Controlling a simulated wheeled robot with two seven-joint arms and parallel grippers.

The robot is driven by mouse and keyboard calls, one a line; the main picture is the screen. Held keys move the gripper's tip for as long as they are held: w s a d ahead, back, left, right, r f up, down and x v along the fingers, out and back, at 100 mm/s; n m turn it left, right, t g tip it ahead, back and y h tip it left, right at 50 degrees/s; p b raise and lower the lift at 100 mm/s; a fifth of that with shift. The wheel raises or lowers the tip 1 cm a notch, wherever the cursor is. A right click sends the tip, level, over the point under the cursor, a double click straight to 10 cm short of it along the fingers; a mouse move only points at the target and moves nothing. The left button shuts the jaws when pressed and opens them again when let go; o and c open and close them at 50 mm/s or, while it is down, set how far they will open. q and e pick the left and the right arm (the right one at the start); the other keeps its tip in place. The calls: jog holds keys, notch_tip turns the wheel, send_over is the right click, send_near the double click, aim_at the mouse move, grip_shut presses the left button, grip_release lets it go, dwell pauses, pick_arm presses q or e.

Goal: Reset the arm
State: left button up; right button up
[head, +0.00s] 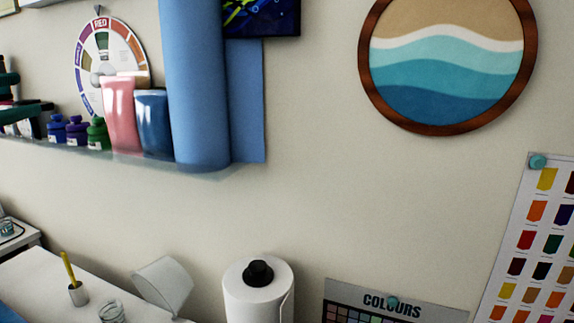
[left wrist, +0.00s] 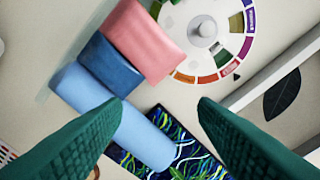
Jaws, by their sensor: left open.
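My left gripper (left wrist: 160,103) shows in the left wrist view as two dark green ridged fingers, spread apart with nothing held between them. A blue roll (left wrist: 130,125) and a dark patterned picture (left wrist: 170,150) lie beyond the gap. In the head view, dark green finger-like parts show at the left edge, level with the wall shelf, cut off by the frame. My right gripper is in neither view.
The wall shelf (head: 130,163) holds a pink pouch (head: 122,115), a blue pouch (head: 152,122) and small bottles (head: 76,130). A colour wheel (head: 110,60) stands behind. Below are a paper roll (head: 258,298) and white worktop (head: 30,290). A round wave picture (head: 448,60) hangs right.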

pick_arm(q)
jog(key=w+d+f+n+t+h, duration=0.1)
jog(key=w+d+f+n+h, duration=0.3)
jog(key=d+f+n+h, duration=0.5)
notch_tip(320, 180, down, 27)
jog(key=s+n+t+y, duration=0.1)
jog(key=s+n+y, duration=0.1)
jog(key=n+y, duration=2.3)
jog(key=s+d+f+n+g+h, duration=0.1)
jog(key=s+f+n+g+h, duration=0.1)
jog(key=s+f+n+g, duration=0.45)
jog(key=s+d+f+n+g+h, duration=0.1)
jog(key=s+d+f+n+h, duration=0.2)
jog(key=f, duration=0.6)
jog(key=s+d+f+n+g+h, duration=0.25)
jog(key=s+f+g, duration=0.2)
jog(key=s, duration=0.35)
jog(key=s+d+f+n+g+h, duration=0.1)
jog(key=s+d+f+n+g, duration=0.25)
jog(key=s, duration=0.55)
notch_tip(320, 180, down, 26)
jog(key=m, duration=0.2)
jog(key=s+a+f+g, duration=0.2)
jog(key=s+f, duration=1.5)
jog(key=f, duration=0.1)
jog(key=shift+a+y, duration=0.35)
jog(key=shift+y, duration=0.1)
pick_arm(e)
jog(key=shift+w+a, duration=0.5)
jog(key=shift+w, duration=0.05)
